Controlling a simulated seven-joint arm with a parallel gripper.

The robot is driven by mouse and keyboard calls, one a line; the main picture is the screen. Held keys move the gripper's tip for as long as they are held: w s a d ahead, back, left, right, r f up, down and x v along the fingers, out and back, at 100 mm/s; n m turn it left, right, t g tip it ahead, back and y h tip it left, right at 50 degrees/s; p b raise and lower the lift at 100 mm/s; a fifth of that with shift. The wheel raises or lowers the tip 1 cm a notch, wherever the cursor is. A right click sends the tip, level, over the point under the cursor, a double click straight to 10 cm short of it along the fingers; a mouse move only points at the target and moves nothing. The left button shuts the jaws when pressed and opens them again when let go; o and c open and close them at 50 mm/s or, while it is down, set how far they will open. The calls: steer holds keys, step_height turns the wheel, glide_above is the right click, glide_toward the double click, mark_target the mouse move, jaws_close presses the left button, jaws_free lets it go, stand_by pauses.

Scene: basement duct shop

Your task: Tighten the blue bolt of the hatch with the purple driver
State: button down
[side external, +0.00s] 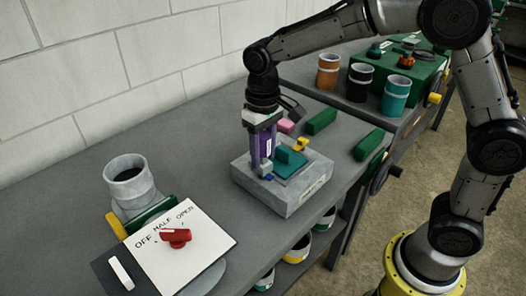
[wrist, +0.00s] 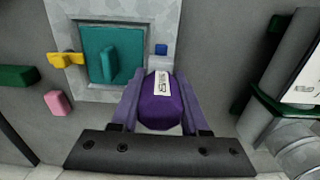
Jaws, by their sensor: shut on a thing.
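The purple driver (side external: 262,152) is upright in my gripper (side external: 262,130), which is shut on it. It also shows in the wrist view (wrist: 160,110), between the two fingers. The hatch is a teal plate with a raised handle (side external: 291,158) on a grey block (side external: 300,193); it also shows in the wrist view (wrist: 101,40). The blue bolt (side external: 268,177) is at the near corner of the plate, close to the driver's lower end. In the wrist view the blue bolt (wrist: 161,49) shows just beyond the driver. The driver's tip is hidden, so I cannot tell whether it touches the bolt.
A yellow wing-shaped piece (side external: 301,144) is at the hatch's far side. A pink block (side external: 285,125) and green blocks (side external: 321,121) lie behind. A white panel with a red knob (side external: 175,237) and a grey pipe (side external: 132,183) stand at left.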

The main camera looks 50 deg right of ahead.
steer(key=shift+m, duration=1.6)
steer(key=shift+m, duration=1.8)
steer(key=m, duration=0.3)
steer(key=shift+m, duration=0.3)
